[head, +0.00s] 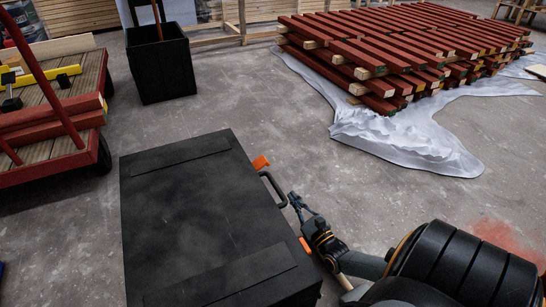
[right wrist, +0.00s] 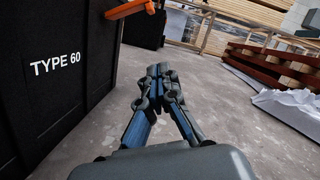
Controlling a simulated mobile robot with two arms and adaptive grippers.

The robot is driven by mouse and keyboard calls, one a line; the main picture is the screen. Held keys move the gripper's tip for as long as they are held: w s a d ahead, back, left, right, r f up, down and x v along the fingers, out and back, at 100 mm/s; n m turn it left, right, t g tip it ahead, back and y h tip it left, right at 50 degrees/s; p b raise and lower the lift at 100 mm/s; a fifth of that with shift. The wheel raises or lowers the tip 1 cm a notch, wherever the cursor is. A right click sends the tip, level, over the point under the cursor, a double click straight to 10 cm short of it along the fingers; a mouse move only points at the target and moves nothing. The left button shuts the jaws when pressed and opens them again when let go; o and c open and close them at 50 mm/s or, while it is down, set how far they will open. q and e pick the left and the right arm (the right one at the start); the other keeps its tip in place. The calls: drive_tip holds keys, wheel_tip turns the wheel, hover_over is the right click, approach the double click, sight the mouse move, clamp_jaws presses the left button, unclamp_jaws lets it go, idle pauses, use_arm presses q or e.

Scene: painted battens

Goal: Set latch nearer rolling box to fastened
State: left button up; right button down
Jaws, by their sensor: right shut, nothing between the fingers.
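A large black case (head: 195,215) stands in front of me, with a dark handle (head: 272,188) on its right side. One orange latch (head: 260,162) juts out from that side beyond the handle, toward the open black box (head: 160,68). A second orange latch (head: 304,246) shows partly on the near side of the handle. My right gripper (head: 294,198) is shut and empty, just right of the handle. In the right wrist view its fingers (right wrist: 158,73) are together, beside the case face marked "TYPE 60" (right wrist: 55,64). An orange latch (right wrist: 130,9) sticks out above them. My left gripper is not in view.
A stack of red battens (head: 385,55) lies on crumpled white sheeting (head: 400,135) at the back right. A red-railed cart (head: 45,140) with a yellow level (head: 45,77) stands at the left. The concrete floor right of the case is clear.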

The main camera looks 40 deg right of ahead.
sight(256, 167)
drive_tip(key=w+r+b, duration=0.5)
drive_tip(key=w, duration=0.5)
drive_tip(key=shift+r+b, duration=0.3)
drive_tip(key=shift+b, duration=0.1)
drive_tip(key=shift+w+a, duration=0.1)
